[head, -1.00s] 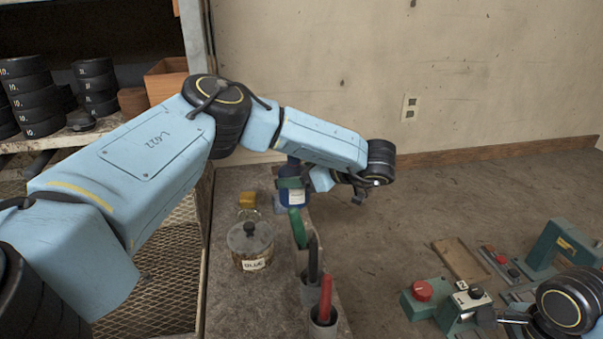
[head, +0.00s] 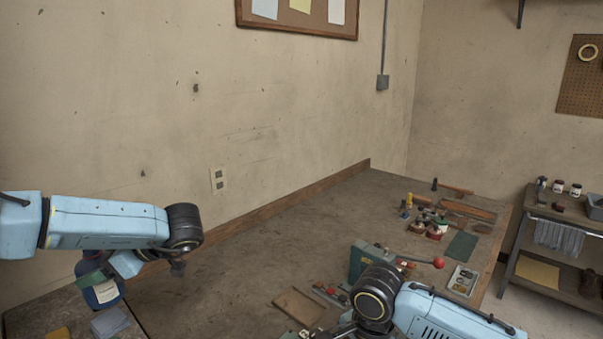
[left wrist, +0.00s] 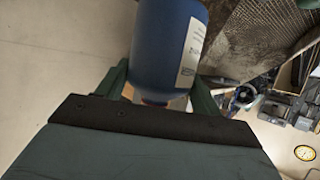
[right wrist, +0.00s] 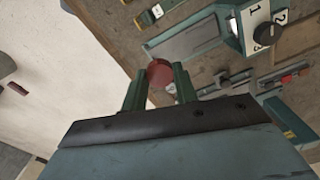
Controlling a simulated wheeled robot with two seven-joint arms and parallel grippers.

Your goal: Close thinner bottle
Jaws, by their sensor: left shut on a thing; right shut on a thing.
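The blue bottle (head: 104,294) with a white label is at the lower left of the head view, near the bench's left end. It also fills the top middle of the left wrist view (left wrist: 165,45). My left gripper (head: 95,277) is shut on it, green fingers around its upper part. Its mouth is hidden, so I cannot tell whether it is capped. My right gripper (right wrist: 160,88) is shut on a round dull-red cap-like thing (right wrist: 160,73), held between its fingertips. In the head view my right wrist hides that thing; the right hand is over the bench, well right of the bottle.
A green machine (head: 362,262) with a red-knobbed lever stands beside my right wrist. A wooden board (head: 300,306) lies left of it. A dial box (right wrist: 262,30) shows in the right wrist view. Bench between bottle and board is mostly clear; a wall runs behind.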

